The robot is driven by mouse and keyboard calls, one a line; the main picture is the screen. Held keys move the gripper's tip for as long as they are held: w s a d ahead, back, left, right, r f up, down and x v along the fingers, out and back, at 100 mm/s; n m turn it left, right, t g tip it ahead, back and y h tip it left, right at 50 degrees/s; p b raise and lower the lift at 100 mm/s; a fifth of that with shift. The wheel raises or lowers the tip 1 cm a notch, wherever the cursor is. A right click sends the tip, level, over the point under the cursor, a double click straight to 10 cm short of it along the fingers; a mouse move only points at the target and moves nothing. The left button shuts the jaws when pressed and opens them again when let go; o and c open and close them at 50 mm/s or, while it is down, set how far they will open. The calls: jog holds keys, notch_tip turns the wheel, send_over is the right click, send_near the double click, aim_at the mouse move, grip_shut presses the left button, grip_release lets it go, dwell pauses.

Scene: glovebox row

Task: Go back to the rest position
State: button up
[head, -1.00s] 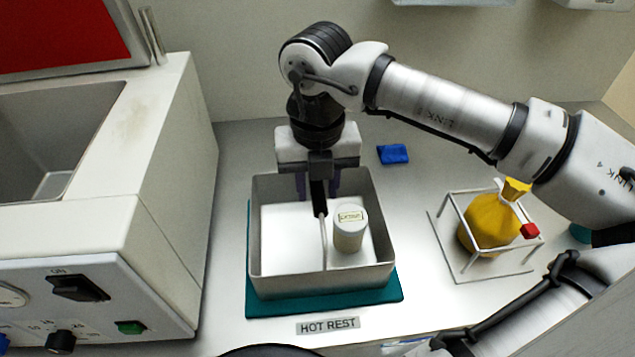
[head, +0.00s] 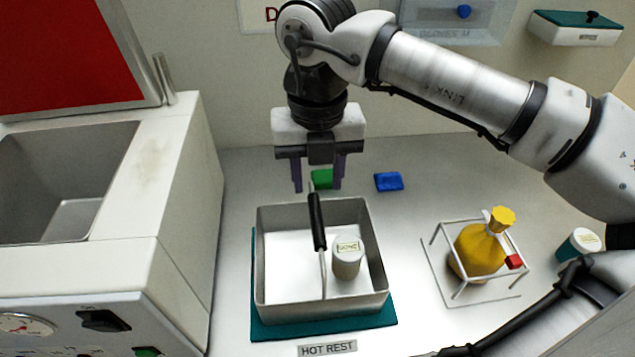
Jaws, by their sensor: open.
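My gripper (head: 318,185) points down with its two dark purple fingers apart and empty. It hangs above and behind the metal tray (head: 265,270), clear of its rim as far as this view shows. The tray sits on a teal mat (head: 377,318) behind the HOT REST label (head: 328,348). My arm reaches in from the right, above the bench.
A white machine with an open basin (head: 60,180) fills the left. A blue block (head: 389,181) and a green block (head: 322,178) lie at the back. A yellow tied bag (head: 480,248) stands in a white wire frame at right, near a teal-and-white jar (head: 578,244).

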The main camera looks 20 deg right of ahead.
jog(key=shift+r, duration=0.65)
